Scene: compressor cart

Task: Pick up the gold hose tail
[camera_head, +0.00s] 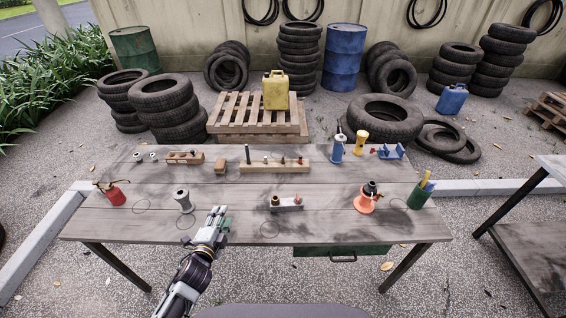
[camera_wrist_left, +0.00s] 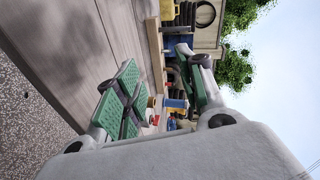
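A small gold-coloured fitting (camera_head: 275,200) stands at the left end of a grey block (camera_head: 287,207) near the middle of the table; it is too small to tell for sure that it is the gold hose tail. A small red piece is at the block's right end. My left gripper (camera_head: 219,218) is over the table's front edge, left of the grey block and apart from it. In the left wrist view the green-padded fingers (camera_wrist_left: 158,84) stand apart with nothing held between them. My right gripper is not in view.
The table (camera_head: 250,228) also bears a wooden rail (camera_head: 274,167) with several upright fittings behind the block. A grey spool-like stand (camera_head: 183,202) is left of my gripper. An orange stand (camera_head: 366,203) and green cup (camera_head: 419,196) are to the right. Bare wood lies between gripper and block.

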